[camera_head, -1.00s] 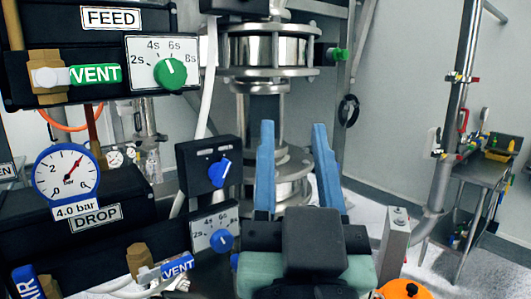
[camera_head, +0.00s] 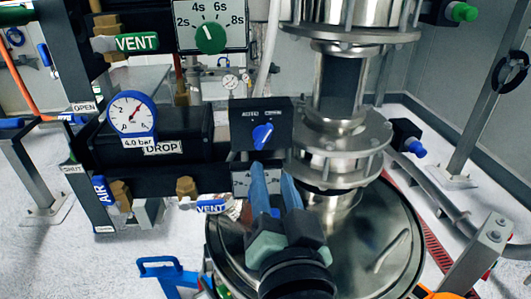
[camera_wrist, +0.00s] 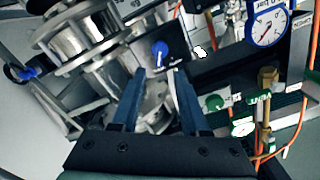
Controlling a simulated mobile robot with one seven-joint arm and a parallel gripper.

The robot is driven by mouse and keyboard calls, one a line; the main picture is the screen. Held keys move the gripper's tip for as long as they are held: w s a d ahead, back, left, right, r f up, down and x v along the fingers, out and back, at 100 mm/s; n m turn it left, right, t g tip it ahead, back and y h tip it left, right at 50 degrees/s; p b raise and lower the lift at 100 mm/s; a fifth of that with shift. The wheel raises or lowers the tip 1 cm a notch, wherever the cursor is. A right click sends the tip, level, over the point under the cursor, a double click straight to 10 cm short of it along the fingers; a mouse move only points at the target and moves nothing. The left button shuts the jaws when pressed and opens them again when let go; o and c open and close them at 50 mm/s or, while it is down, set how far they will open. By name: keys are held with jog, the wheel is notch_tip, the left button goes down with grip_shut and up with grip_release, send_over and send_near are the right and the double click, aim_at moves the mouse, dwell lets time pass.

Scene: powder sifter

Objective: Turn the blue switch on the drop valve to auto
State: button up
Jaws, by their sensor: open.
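The blue switch (camera_head: 263,136) sits on a black panel (camera_head: 240,140) to the right of the DROP label (camera_head: 164,148). Its handle is tilted, and the small labels above it are too small to read. It also shows in the wrist view (camera_wrist: 160,53), beyond the fingertips. My gripper (camera_head: 274,178) is open and empty, its two blue fingers pointing toward the panel from below the switch. The fingers appear apart from the switch.
A steel sifter column (camera_head: 338,90) stands close to the right of the panel, above a round steel lid (camera_head: 385,240). A pressure gauge (camera_head: 132,113) and a VENT valve (camera_head: 212,206) lie left. A green timer knob (camera_head: 210,39) is above.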

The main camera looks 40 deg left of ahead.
aim_at(265, 139)
jog(key=p+x, duration=0.1)
jog(key=x, duration=0.3)
jog(key=p+x, duration=0.1)
jog(key=x, duration=0.3)
jog(key=shift+r+p, duration=0.25)
jog(key=shift+p, duration=0.15)
jog(key=shift+w+a+f, duration=0.1)
jog(key=shift+w+a, duration=0.3)
jog(key=shift+w, duration=0.15)
jog(key=shift+c, duration=0.2)
grip_shut()
